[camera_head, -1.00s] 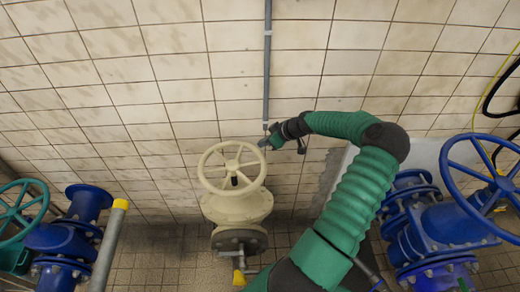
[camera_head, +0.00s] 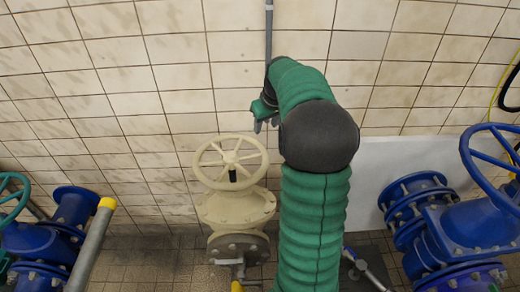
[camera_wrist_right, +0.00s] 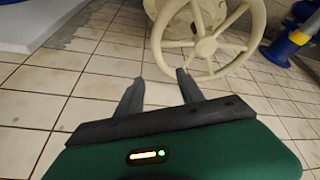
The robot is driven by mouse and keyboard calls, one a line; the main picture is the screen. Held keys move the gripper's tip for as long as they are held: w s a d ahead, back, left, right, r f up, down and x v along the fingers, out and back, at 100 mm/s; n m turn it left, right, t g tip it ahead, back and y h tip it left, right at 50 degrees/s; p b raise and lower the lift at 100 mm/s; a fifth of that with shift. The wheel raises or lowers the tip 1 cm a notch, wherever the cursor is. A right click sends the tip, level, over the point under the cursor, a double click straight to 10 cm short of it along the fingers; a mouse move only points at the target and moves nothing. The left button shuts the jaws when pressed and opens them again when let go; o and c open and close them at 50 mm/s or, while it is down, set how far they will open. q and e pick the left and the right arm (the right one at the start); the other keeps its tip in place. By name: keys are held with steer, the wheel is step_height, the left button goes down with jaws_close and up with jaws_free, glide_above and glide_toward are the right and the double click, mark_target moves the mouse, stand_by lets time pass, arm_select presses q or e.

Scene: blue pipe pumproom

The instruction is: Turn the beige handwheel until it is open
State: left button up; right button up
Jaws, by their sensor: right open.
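The beige handwheel (camera_head: 230,158) has a round rim with several spokes and sits on top of a beige valve body (camera_head: 236,207) in front of the tiled wall. It also shows in the right wrist view (camera_wrist_right: 206,46). My right gripper (camera_head: 265,124) is beyond the wheel's upper right rim, near the wall, partly hidden by my green-sleeved arm. In the right wrist view its two fingers (camera_wrist_right: 160,78) are spread apart with nothing between them. The right finger's tip is close to the rim in the picture; I cannot tell whether they touch. My left gripper is not in view.
A grey vertical pipe (camera_head: 268,30) runs down the wall behind my right gripper. A blue valve with a blue handwheel (camera_head: 470,155) stands at the right. Blue pipework (camera_head: 45,235) and a yellow-capped grey post (camera_head: 92,245) stand at the left.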

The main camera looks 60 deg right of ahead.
mark_target(260, 144)
steer(key=x, duration=0.9)
steer(key=d+x, duration=0.1)
steer(key=x, duration=0.4)
steer(key=shift+w, duration=0.15)
steer(key=shift+w+a+f, duration=0.15)
steer(key=shift+w+f, duration=0.2)
steer(key=shift+f, duration=0.35)
steer(key=shift+d+f, duration=0.1)
steer(key=shift+d, duration=0.1)
steer(key=shift+d+f, duration=0.1)
steer(key=shift+d, duration=0.1)
steer(key=c, duration=0.4)
steer(key=shift+a, duration=0.1)
jaws_close()
steer(key=shift+r, duration=0.2)
